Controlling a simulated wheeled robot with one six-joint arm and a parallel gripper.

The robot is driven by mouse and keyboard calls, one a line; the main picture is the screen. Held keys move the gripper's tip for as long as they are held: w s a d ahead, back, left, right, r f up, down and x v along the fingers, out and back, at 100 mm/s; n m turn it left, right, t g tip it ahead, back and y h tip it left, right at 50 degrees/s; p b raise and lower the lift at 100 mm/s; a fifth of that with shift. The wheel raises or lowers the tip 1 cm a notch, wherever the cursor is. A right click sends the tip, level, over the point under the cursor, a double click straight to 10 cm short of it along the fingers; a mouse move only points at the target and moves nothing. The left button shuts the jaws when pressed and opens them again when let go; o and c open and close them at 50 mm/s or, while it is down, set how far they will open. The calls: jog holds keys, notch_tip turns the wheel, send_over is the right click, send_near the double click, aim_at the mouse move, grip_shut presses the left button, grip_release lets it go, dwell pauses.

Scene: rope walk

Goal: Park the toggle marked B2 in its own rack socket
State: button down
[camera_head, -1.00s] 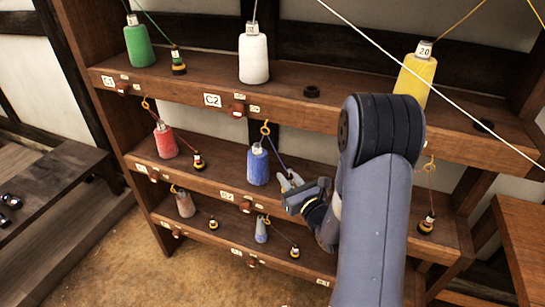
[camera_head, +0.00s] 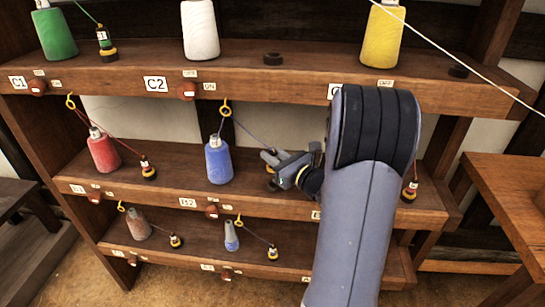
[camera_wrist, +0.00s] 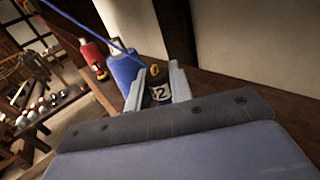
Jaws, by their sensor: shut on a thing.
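The toggle marked with a 2 (camera_wrist: 159,86), dark with a yellow top, is between my gripper's two pale fingers in the wrist view; the first letter of its mark is hidden. My gripper (camera_head: 268,160) is shut on it, just right of the blue bobbin (camera_head: 219,162) over the middle shelf. A blue cord (camera_head: 252,131) runs from a yellow ring (camera_head: 225,108) down to the gripper. The B2 plate (camera_head: 187,203) is on the middle shelf's front edge. A dark round shape (camera_head: 272,186) shows below the fingers; I cannot tell whether it is a socket or the toggle's base.
A red bobbin (camera_head: 103,152) and a parked toggle (camera_head: 148,169) stand to the left on the middle shelf (camera_head: 90,184). The upper shelf (camera_head: 120,75) overhangs the gripper. Another toggle (camera_head: 409,191) stands right of my arm. Bobbins and toggles fill the lower shelf.

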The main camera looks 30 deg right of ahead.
jog(key=shift+f+b, duration=1.45)
jog(key=shift+f, duration=0.95)
jog(key=shift+b, duration=0.35)
jog(key=shift+f+b, duration=0.5)
jog(key=shift+f, duration=0.05)
jog(key=c, duration=1.5)
grip_release()
jog(key=shift+c, duration=0.2)
jog(key=shift+s, duration=0.1)
jog(key=v, duration=1.1)
